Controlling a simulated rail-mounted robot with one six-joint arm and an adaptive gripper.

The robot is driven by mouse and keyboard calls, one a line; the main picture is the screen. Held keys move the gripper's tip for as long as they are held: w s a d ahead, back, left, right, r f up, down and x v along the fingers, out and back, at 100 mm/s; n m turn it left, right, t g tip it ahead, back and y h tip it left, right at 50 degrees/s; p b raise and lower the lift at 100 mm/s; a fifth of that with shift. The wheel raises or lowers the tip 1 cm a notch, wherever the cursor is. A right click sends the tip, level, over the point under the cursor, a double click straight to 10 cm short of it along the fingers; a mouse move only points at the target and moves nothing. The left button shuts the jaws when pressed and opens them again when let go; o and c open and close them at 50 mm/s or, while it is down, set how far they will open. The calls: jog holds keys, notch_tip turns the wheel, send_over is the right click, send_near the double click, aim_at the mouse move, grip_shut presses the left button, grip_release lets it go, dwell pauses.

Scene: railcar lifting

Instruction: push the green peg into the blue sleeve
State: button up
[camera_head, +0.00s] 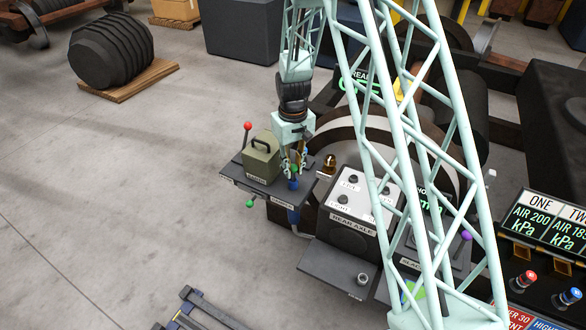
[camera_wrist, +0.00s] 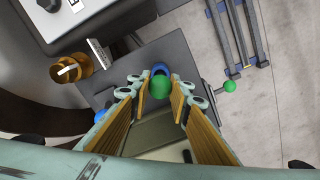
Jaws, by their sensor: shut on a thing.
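My gripper (camera_head: 293,165) points down over the dark side shelf and is shut on the green peg (camera_head: 295,169). In the wrist view the peg's round green top (camera_wrist: 160,88) shows between the two finger pads (camera_wrist: 158,96). The blue sleeve (camera_head: 293,184) stands on the shelf just below the fingertips. In the wrist view the sleeve (camera_wrist: 160,69) shows just past the peg, partly hidden by it. I cannot tell how far the peg sits in the sleeve.
An olive box with a handle (camera_head: 261,160) stands on the shelf (camera_head: 232,173) left of my gripper. A red-knobbed lever (camera_head: 247,127) and green knob (camera_head: 250,203) are near the shelf. A brass fitting (camera_head: 329,163) and a white control panel (camera_head: 358,203) are to the right.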

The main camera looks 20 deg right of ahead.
jog(key=shift+f+b, duration=0.7)
jog(key=shift+f, duration=0.5)
dwell(0.4)
jog(key=o, duration=0.9)
jog(key=shift+r, duration=0.15)
notch_tip(320, 180, up, 10)
jog(key=shift+r, duration=0.85)
dwell(0.6)
